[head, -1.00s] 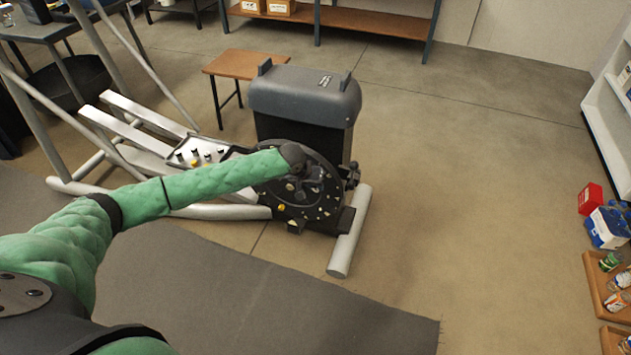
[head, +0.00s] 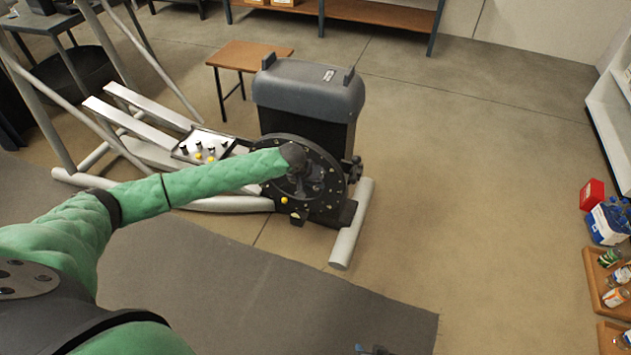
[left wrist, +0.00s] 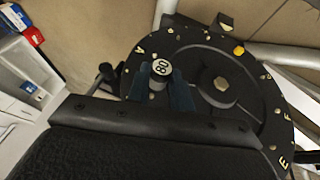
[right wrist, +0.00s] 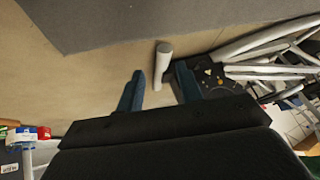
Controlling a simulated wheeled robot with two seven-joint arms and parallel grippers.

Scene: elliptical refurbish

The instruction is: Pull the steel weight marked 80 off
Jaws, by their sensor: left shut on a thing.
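The steel weight marked 80 (left wrist: 160,68) shows its pale round end with dark digits in the left wrist view. It sits on the black disc (left wrist: 205,62) of the exercise machine, near the disc's edge. My left gripper (left wrist: 160,82) has its blue fingers on either side of the weight and is shut on it. In the head view my left gripper (head: 304,184) is at the disc, and my wrist hides the weight. My right gripper (right wrist: 158,88) is open and empty, its fingers apart, away from the disc.
The disc carries small gold marks and a yellow knob (left wrist: 239,50). A tray (head: 206,146) with black and yellow knobs lies beside the machine housing (head: 308,92). A grey tube foot (head: 351,225) stands at right. A grey mat (head: 230,300) covers the floor in front.

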